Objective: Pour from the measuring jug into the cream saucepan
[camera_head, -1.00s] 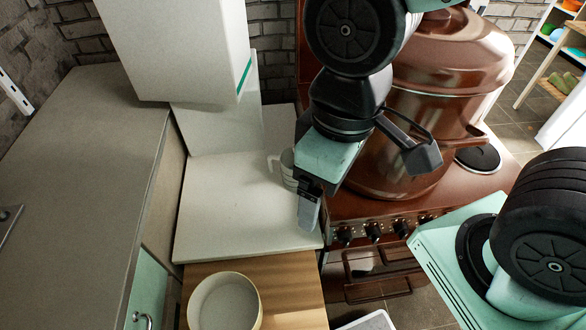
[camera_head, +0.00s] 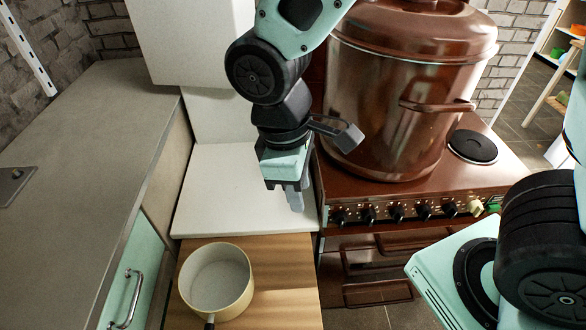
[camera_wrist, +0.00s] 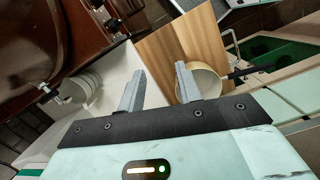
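The cream saucepan (camera_head: 244,298) stands upright on a wooden surface at the front, its dark handle toward the bottom of the head view. It also shows in the wrist view (camera_wrist: 212,84), beyond the right finger. A pale ribbed jug with a handle, seemingly the measuring jug (camera_wrist: 82,84), stands on the white counter beside the stove at the left of the wrist view. It is hidden behind my arm in the head view. My gripper (camera_head: 296,196) is above the white counter, behind the saucepan. In the wrist view its fingers (camera_wrist: 158,84) are apart with nothing between them, away from the jug.
A large brown pot (camera_head: 400,100) stands on the brown stove (camera_head: 440,190), close to the right of my arm. A white boxy unit (camera_head: 190,40) rises behind the counter. A grey worktop (camera_head: 90,150) runs along the left. The white counter (camera_head: 215,195) left of my gripper is clear.

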